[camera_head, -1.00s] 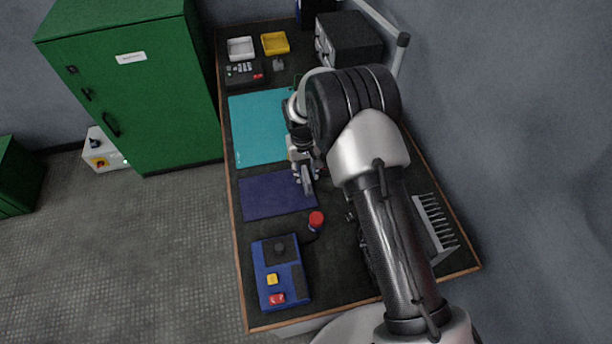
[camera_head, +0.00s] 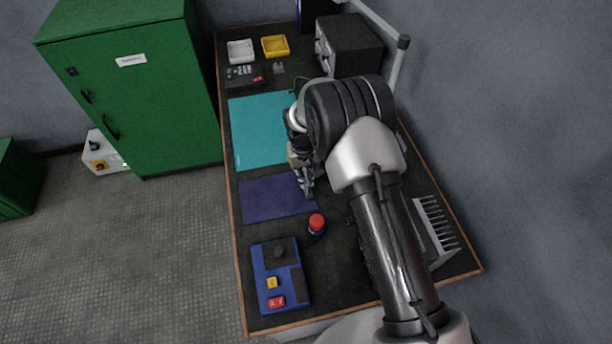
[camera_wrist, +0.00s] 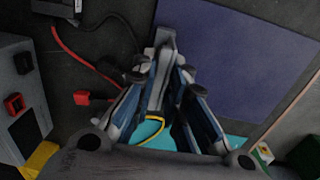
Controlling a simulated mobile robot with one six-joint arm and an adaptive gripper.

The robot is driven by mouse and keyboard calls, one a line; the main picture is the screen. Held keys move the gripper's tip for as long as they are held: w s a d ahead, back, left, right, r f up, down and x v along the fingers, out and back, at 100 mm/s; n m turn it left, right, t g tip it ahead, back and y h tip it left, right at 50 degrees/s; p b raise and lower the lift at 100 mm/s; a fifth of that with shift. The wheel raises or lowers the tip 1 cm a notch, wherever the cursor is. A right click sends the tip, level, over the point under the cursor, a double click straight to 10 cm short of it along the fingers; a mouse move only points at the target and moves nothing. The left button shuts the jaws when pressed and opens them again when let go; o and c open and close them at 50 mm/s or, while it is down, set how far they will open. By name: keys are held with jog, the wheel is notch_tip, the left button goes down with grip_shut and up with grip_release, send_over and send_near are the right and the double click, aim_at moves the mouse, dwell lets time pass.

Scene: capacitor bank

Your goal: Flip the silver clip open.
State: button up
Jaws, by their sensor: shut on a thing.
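My gripper (camera_wrist: 170,95) is shut on a slim silver-grey piece that appears to be the silver clip (camera_wrist: 165,42). Its blunt end sticks out beyond the fingers at the top of the wrist view, and the rest is partly hidden between them. I cannot tell whether it is open or closed. In the head view my gripper (camera_head: 306,188) is over the right edge of the dark blue mat (camera_head: 268,200); the clip cannot be made out there.
A blue control box (camera_head: 280,275) and a red-capped item (camera_head: 316,222) stand nearby. A teal mat (camera_head: 258,130) lies beyond. A finned grey part (camera_head: 440,232) sits at the right. In the wrist view, a red connector (camera_wrist: 92,97) and cables lie left of the fingers; a yellow wire (camera_wrist: 150,128) loops below.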

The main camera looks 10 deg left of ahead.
jog(key=shift+d, duration=0.1)
grip_shut()
jog(key=shift+w+d+y, duration=0.15)
jog(key=shift+d+y, duration=0.15)
jog(key=shift+y, duration=0.3)
jog(key=shift+w+d+f+g+y+b, duration=0.1)
jog(key=shift+d+f+g+y+b, duration=0.1)
jog(key=shift+g+y+b, duration=0.35)
jog(key=o, duration=0.8)
grip_release()
jog(key=shift+r, duration=0.1)
jog(key=shift+c, duration=0.2)
jog(key=shift+r, duration=0.1)
notch_tip(320, 180, up, 12)
jog(key=w+d, duration=0.1)
jog(key=d, duration=0.1)
jog(key=shift+f, duration=0.2)
